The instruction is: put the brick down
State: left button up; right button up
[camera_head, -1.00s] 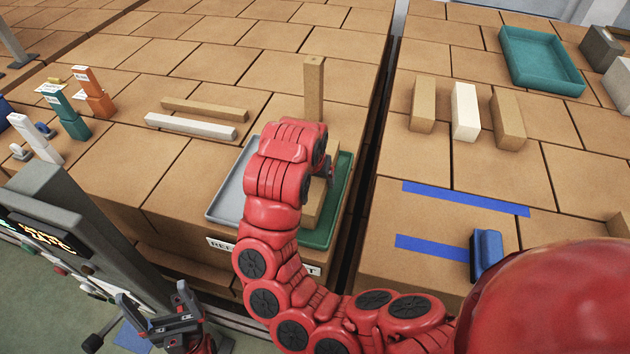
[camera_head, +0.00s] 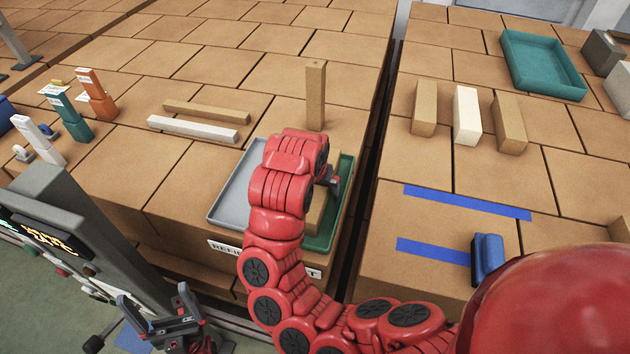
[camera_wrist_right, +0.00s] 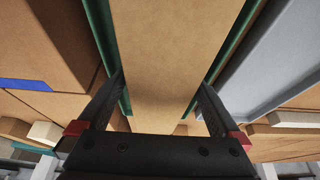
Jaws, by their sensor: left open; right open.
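A tan brick (camera_head: 318,208) lies in the green tray (camera_head: 345,200), partly hidden behind my right arm in the head view. In the right wrist view the brick (camera_wrist_right: 160,45) runs lengthwise between the fingers of my right gripper (camera_wrist_right: 162,88). The jaws are open, one finger along each side of the brick. Green tray edges show on both sides of it. In the head view most of my right gripper (camera_head: 330,180) is hidden by the red wrist. My left gripper (camera_head: 163,322) is open and empty at the lower left, away from the bricks.
A grey tray (camera_head: 232,190) adjoins the green tray on its left. A tan brick (camera_head: 316,95) stands upright just behind. Two long bars (camera_head: 198,128) lie to the left. Three blocks (camera_head: 466,115) and a teal tray (camera_head: 545,90) are on the right table, across a dark gap.

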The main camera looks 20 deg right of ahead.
jog(key=p+v, duration=0.2)
jog(key=v, duration=0.8)
jog(key=shift+a+r, duration=0.15)
jog(key=shift+r, duration=0.2)
jog(key=shift+s+a+r+p, duration=0.1)
jog(key=shift+s+r+p, duration=0.3)
jog(key=shift+r+p, duration=0.25)
jog(key=shift+f, duration=0.1)
